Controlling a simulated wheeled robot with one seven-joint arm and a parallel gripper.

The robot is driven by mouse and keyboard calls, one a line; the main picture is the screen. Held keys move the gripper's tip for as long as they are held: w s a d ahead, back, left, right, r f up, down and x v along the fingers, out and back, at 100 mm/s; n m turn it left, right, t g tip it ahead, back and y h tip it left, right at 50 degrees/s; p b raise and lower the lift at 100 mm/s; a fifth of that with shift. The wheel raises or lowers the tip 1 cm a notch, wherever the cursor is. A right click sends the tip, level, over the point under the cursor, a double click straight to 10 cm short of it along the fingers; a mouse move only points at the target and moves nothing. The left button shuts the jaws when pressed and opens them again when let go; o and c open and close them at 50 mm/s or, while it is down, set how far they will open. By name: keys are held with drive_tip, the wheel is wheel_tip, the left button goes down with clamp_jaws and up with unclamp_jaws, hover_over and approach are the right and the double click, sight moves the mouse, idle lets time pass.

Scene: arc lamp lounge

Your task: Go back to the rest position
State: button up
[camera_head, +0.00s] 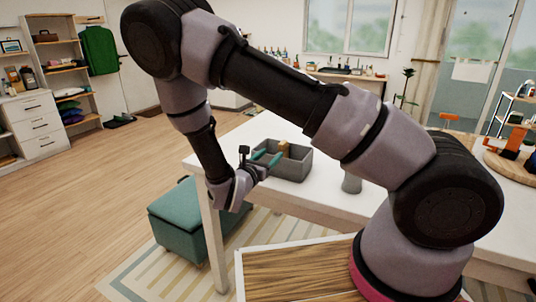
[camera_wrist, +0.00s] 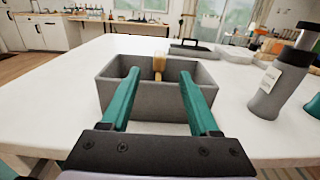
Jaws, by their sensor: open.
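My gripper (camera_head: 266,157) has teal fingers and is beside the left part of a grey open box on the white table. In the wrist view my gripper (camera_wrist: 157,97) is open, its two fingers spread apart with nothing between them. The grey box (camera_wrist: 153,112) has its near wall in front of the fingers, and a divider shows inside. A tan-headed object (camera_wrist: 159,62) stands in the box, beyond the fingertips. My arm arches over the table from the lower right in the head view.
The white table (camera_head: 335,202) has a grey bottle (camera_wrist: 277,84) right of the box. A grey tray (camera_wrist: 190,48) with a dark handle lies behind it. A teal ottoman (camera_head: 181,228) stands below the table's left end. The wood floor at left is clear.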

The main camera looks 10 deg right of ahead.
drive_tip(key=s+d+r+m+g+y, duration=0.2)
drive_tip(key=s+d+r+m+g, duration=0.9)
drive_tip(key=d+r+m+g, duration=0.6)
drive_tip(key=s+a+r+m+t+y, duration=0.2)
drive_tip(key=s+r+m+t+y, duration=0.2)
drive_tip(key=r+m, duration=0.3)
drive_tip(key=s+a+r+m+t+y, duration=0.3)
drive_tip(key=s+r+m+t+y, duration=0.2)
drive_tip(key=r+m, duration=0.3)
drive_tip(key=shift+s+m+t+y, duration=0.3)
drive_tip(key=shift+s+m+y, duration=0.25)
drive_tip(key=shift+y, duration=0.25)
